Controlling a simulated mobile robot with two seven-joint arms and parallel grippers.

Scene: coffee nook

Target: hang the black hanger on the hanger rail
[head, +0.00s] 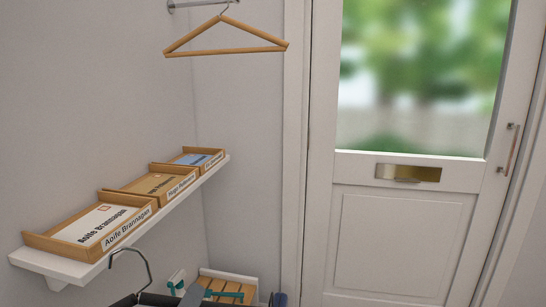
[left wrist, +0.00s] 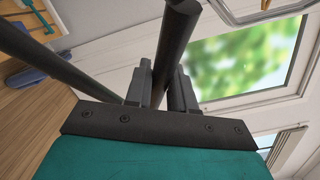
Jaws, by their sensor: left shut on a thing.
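The black hanger (left wrist: 175,40) is held in my left gripper (left wrist: 162,70), whose fingers are shut on one of its dark bars in the left wrist view. In the head view, its metal hook (head: 147,265) stands up at the bottom, left of centre, below the hanger rail (head: 200,3). Its dark body (head: 152,299) is mostly cut off by the bottom edge. The rail is at the top on the left wall, only partly in view. A wooden hanger (head: 225,50) hangs from it. My right gripper is not in view.
A white wall shelf (head: 215,175) with wooden name-labelled trays (head: 95,230) juts out between the hook and the rail's height. A slatted wooden piece (head: 225,286) is low beside the wall. A white door (head: 400,240) with a glass pane is at right. The wall between shelf and wooden hanger is clear.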

